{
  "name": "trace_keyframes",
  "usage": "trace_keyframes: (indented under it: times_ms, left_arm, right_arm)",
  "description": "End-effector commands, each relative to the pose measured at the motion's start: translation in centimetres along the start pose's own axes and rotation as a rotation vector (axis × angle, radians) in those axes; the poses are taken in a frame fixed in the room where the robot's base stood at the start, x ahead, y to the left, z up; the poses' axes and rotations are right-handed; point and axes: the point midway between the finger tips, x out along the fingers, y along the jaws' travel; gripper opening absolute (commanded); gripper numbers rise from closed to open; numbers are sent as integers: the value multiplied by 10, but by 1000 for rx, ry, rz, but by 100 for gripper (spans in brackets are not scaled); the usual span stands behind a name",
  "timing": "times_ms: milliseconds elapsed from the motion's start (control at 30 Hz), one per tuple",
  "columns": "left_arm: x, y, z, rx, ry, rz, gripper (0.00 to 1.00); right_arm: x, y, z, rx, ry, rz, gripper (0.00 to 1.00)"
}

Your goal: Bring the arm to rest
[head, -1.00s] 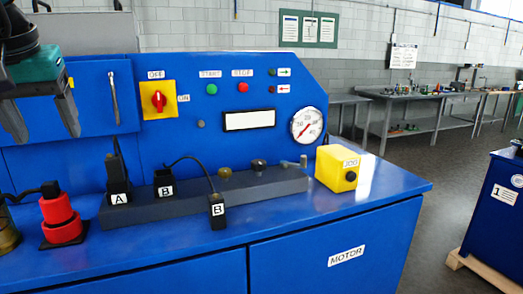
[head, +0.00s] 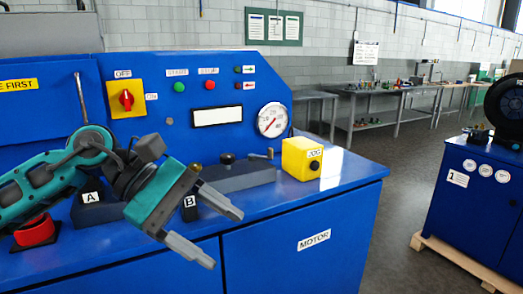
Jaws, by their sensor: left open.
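My left gripper (head: 218,234) is teal and grey, with its two grey fingers spread apart and nothing between them. Its arm comes in from the left, and the fingers point down and right in front of the blue machine (head: 277,215). The gripper hangs in front of the dark strip with the black blocks marked A (head: 90,195) and B (head: 190,206), hiding part of them. I cannot tell whether it touches the machine's top. My right gripper is not in view.
A yellow JOG box (head: 302,160) stands right of the strip. The panel has a red switch (head: 127,99) and a gauge (head: 272,120). Another blue cabinet (head: 470,200) on a pallet stands at right; floor between is clear.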

Motion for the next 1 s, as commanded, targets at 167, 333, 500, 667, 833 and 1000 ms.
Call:
trace_keyframes:
  times_ms: [167, 333, 500, 667, 833, 1000]
  left_arm:
    - [44, 8, 26, -400, -399, 129, 68]
    - [54, 22, 27, -850, -768, 231, 68]
    - [53, 28, -7, -1344, -1135, 314, 68]
    - [54, 9, -69, -1834, -1485, 389, 68]
    - [68, -51, -149, -2344, -1876, 484, 68]
    - [98, -152, -215, 1984, 1634, -447, 68]
  right_arm:
    - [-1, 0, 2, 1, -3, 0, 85]
    - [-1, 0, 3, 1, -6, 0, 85]
    - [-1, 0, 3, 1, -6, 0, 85]
    - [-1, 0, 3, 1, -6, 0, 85]
    - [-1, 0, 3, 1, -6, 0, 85]
    - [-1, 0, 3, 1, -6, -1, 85]
